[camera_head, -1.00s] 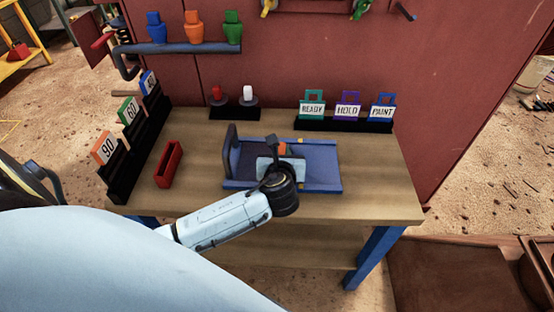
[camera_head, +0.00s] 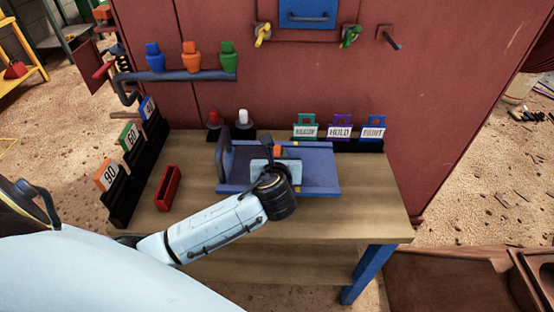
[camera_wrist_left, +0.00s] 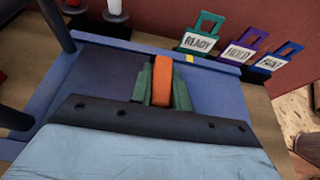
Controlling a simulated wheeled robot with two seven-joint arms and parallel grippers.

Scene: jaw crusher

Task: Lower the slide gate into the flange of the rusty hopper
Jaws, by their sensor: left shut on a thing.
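The slide gate appears to be the blue plate (camera_head: 318,170), with raised edges and a dark upright bar handle at its left end. My left gripper (camera_head: 277,155) is over its middle, shut on an orange grip (camera_wrist_left: 161,80). In the wrist view the green fingers close on both sides of that grip, with the blue plate (camera_wrist_left: 105,70) beneath. The rusty red-brown wall (camera_head: 290,85) behind may be the hopper; I cannot clearly make out a flange. My right gripper is not in view.
The wooden table (camera_head: 370,210) holds a red bin (camera_head: 168,188), numbered signs (camera_head: 108,175) at left, red and white lamps (camera_head: 243,118), and label signs (camera_head: 340,128). Above are a bottle shelf (camera_head: 185,75), a blue panel (camera_head: 307,14) and clamps (camera_head: 263,35). The table's right front is clear.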

